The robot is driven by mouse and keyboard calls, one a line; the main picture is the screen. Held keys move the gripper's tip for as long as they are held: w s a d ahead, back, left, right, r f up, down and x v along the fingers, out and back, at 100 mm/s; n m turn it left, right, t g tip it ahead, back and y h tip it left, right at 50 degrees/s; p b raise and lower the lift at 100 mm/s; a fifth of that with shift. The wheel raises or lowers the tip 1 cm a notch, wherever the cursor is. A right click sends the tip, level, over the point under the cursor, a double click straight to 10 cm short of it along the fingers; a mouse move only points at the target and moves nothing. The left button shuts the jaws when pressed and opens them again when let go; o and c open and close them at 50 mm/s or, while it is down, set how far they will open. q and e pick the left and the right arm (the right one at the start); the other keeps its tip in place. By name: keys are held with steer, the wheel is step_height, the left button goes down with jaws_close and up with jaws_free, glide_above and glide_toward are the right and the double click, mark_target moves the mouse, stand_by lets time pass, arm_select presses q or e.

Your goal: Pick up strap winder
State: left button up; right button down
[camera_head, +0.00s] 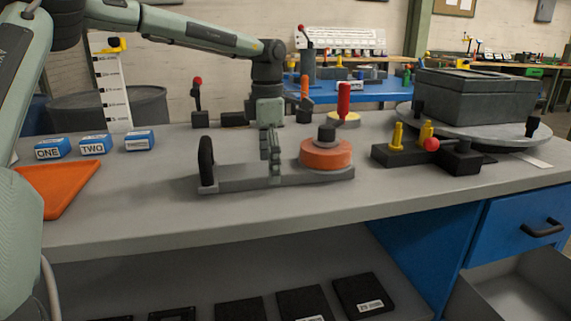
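What looks like the strap winder (235,182) is on the front of the grey workbench. It has a long grey base, an upright black ring at its left end, and an orange disc (326,154) with a black knob at its right end. My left arm reaches in from the left, and my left gripper (270,158) points down at the middle of the base, between ring and disc. Its narrow fingers show nearly edge-on, so I cannot tell their opening or whether they touch the base. My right gripper is out of view.
Blue blocks (97,145) and an orange tray (62,188) are at the left. A black fixture with yellow pegs (410,154) and a grey box (475,95) on a round turntable stand right. Red-handled levers (343,100) stand behind. The bench's front strip is clear.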

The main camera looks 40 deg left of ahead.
arm_select(q)
steer(key=c, duration=1.9)
steer(key=shift+w+r, duration=0.1)
steer(key=shift+r, duration=0.05)
steer(key=shift+c, duration=0.3)
